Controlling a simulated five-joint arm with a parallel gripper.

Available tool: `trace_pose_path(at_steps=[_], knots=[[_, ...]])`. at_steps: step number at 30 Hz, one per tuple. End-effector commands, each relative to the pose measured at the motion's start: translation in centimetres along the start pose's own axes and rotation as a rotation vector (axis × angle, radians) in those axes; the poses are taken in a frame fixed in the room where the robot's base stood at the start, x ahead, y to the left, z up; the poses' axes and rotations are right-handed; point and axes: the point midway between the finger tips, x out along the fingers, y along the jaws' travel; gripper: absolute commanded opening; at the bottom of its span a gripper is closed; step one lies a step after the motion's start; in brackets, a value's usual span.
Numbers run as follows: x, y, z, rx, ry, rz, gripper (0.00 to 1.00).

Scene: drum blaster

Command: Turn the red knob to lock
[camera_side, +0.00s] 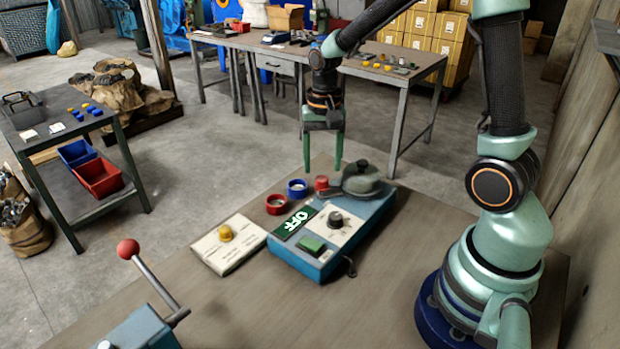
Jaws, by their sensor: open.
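My gripper (323,170) is open and empty, pointing down, with its two green fingers apart. A small red knob-like piece (321,184) appears just below the fingertips in the picture, at the back of the blue control box (292,262). I cannot tell whether the fingers are around it or behind it. The box has a dark screen (295,222) with lit lettering that reads OFF, seen upside down. It also has a dark knob (335,219) on a pale plate and a green button (312,245). A dark green domed part with a handle (362,180) stands at its back.
A red ring (276,204) and a blue ring (298,188) lie left of the box. A pale panel with a yellow knob (226,233) is farther left. A red-ball lever (128,249) rises at front left.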

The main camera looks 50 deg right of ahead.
Motion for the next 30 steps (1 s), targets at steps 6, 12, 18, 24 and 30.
trace_pose_path(at_steps=[6, 12, 18, 24, 30], knots=[[-4.7, -0.1, -0.1, 0.0, 0.006, -0.004, 0.67], [-7.7, 0.0, -0.1, 0.001, 0.003, -0.002, 0.67], [-8.8, 0.0, 0.0, 0.001, 0.0, 0.0, 0.67], [-8.9, 0.0, 0.0, 0.001, 0.0, 0.0, 0.67], [-9.2, 0.0, 0.3, -0.021, 0.013, -0.009, 0.67]])
